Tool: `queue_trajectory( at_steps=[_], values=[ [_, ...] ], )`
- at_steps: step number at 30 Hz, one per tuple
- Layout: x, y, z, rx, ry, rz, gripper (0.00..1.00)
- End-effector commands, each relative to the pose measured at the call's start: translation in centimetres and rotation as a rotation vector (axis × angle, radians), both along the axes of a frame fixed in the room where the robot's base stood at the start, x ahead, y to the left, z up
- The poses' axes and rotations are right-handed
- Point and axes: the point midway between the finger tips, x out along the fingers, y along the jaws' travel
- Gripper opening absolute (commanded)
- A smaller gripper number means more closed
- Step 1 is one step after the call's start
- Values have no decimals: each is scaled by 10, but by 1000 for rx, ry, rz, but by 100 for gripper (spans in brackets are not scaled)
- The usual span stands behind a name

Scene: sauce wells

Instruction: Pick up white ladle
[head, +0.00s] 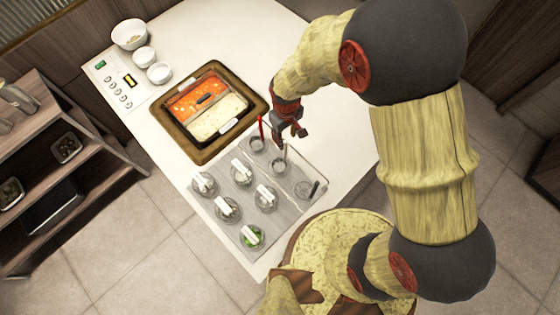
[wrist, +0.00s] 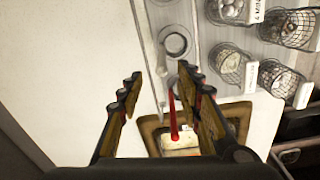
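The white ladle (head: 285,151) stands with its thin pale handle up in a small round well of the steel panel in the head view. My gripper (head: 291,134) hangs just above and beside its handle top; whether they touch I cannot tell. In the wrist view my gripper (wrist: 157,88) is open, its two fingers wide apart with nothing held between them.
A black-handled ladle (head: 315,188) stands in another well toward the front right. Several labelled wire-basket jars, one with green contents (head: 252,237), fill the steel panel (head: 221,186). A brown-framed tray (head: 177,133) holds orange and cream food. White counter (head: 330,139) is clear at right.

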Motion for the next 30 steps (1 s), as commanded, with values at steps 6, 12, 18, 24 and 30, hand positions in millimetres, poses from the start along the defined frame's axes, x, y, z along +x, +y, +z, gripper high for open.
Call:
queue_trajectory(
  at_steps=[6, 12, 18, 24, 30],
  values=[
    [-3, -2, -24, -1, 3, -1, 35],
    [-4, -2, -52, -1, 2, -1, 35],
    [-3, -2, -60, 1, -1, -1, 35],
    [-3, -2, -59, 1, -1, -1, 32],
    [-3, -2, -59, 1, -1, -1, 21]
  ],
)
